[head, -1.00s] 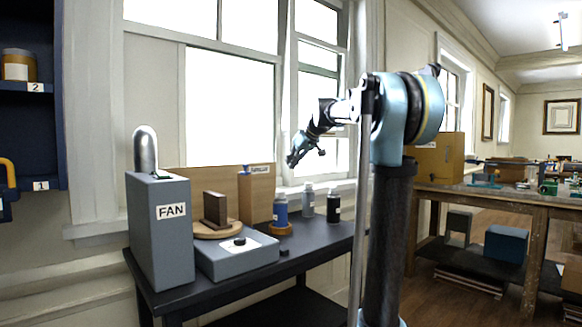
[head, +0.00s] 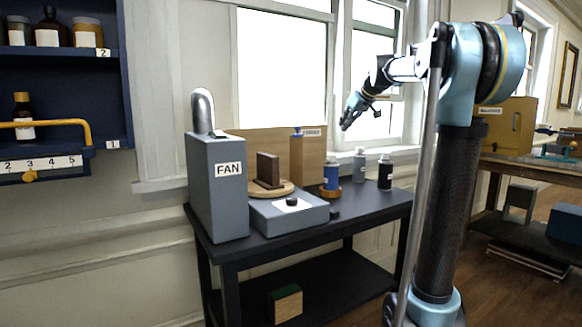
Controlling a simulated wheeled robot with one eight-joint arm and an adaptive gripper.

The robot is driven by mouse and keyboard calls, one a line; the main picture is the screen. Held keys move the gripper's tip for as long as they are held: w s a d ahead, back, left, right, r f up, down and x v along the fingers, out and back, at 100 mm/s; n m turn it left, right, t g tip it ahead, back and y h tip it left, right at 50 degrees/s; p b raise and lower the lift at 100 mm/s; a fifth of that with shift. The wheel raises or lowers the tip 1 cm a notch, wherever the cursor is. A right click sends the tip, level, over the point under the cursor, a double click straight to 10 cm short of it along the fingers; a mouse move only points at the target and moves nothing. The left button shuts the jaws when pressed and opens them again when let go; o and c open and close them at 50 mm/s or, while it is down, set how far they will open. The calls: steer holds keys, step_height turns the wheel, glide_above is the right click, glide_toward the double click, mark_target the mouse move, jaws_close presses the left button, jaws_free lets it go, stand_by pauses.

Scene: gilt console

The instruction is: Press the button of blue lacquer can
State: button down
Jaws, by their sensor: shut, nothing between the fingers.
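A blue can with a pale top (head: 331,176), which looks like the blue lacquer can, stands upright on a small round wooden base (head: 331,192) on the dark table. Its label and button are too small to make out. My gripper (head: 345,127) is shut and empty. In the picture it is above and slightly right of the blue can, in front of the window, clearly apart from it.
The dark table (head: 270,236) also holds a grey FAN box (head: 217,190), a low grey box with a black knob (head: 289,212), a brown block (head: 268,170), a grey bottle (head: 359,165) and a black bottle (head: 385,173). A blue shelf (head: 118,95) hangs at left.

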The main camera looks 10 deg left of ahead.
steer(key=shift+w+r, duration=0.25)
steer(key=shift+r, duration=0.1)
steer(key=shift+w+f, duration=0.1)
glide_above(333, 155)
step_height(333, 155, down, 6)
steer(key=shift+d+f, duration=0.15)
steer(key=shift+f, duration=0.05)
step_height(333, 155, down, 3)
steer(key=shift+w+f, duration=0.1)
steer(key=shift+f, duration=0.7)
